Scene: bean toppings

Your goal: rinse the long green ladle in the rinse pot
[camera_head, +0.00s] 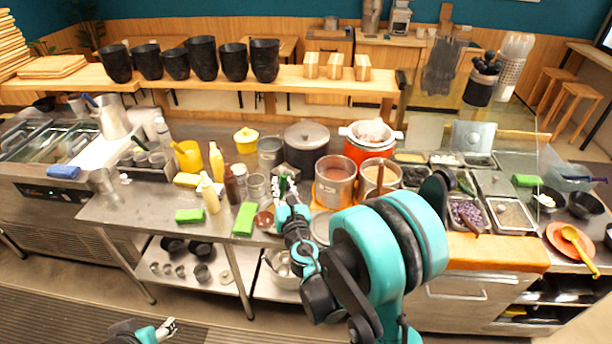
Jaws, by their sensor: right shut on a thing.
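My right gripper (287,190) reaches over the counter's front middle, shut on a thin green-tinted thing that looks like the long green ladle (283,184). Only a small part of the ladle shows, and its bowl cannot be made out. Just right of the gripper stands a steel pot with reddish-brown contents (335,172), and beside it another steel pot with tan contents (381,174). I cannot tell which pot is the rinse pot. My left gripper (168,329) is low at the bottom left, away from the counter; its finger opening is unclear.
A dark lidded pot (306,137) and an orange cooker (370,138) stand behind. Topping trays (468,212) are at right. My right arm hides part of the counter front.

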